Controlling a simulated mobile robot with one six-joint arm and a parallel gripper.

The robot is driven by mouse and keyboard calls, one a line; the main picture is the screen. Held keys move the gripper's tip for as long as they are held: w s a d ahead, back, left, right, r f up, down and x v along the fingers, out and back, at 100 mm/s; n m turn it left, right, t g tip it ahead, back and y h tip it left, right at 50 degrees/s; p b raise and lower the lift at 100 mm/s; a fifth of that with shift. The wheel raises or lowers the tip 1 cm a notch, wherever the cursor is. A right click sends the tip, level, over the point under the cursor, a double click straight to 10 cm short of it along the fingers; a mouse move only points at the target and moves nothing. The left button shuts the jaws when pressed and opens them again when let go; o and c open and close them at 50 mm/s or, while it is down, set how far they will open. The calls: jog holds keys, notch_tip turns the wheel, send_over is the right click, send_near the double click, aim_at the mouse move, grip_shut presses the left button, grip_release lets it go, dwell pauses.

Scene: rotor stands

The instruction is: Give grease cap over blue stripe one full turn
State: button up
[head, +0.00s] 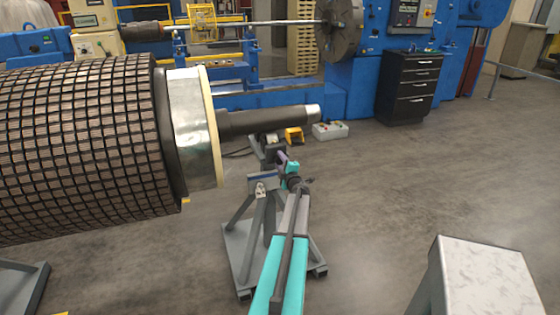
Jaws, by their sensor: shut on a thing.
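My gripper (281,157) is small in the head view, at the end of my turquoise arm. It reaches the upper part of the grey rotor stand (258,220), just below the shaft, and is shut on a small part there, by its place a grease cap. The cap is hidden by the jaws, so its shape and turn cannot be told. A blue band (262,179) crosses the stand's near face, left of and below my gripper. A small pale fitting (260,189) with a dark mark sits at that band, apart from the jaws.
A large rotor (85,145) fills the left, its shaft (265,120) passing just above my gripper. A grey table (480,275) stands at the front right. A control box (330,130) and a black drawer cabinet (408,85) stand behind.

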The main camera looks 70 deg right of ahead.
jog(key=shift+d+r, duration=0.2)
jog(key=shift+r, duration=0.1)
jog(key=o, duration=1)
jog(key=shift+o, duration=0.2)
jog(key=shift+f, duration=0.2)
jog(key=shift+a, duration=0.15)
jog(key=b+v, duration=0.3)
jog(key=v, duration=1)
jog(key=shift+s+a, duration=0.2)
jog(key=shift+s, duration=0.05)
jog(key=shift+w, duration=0.1)
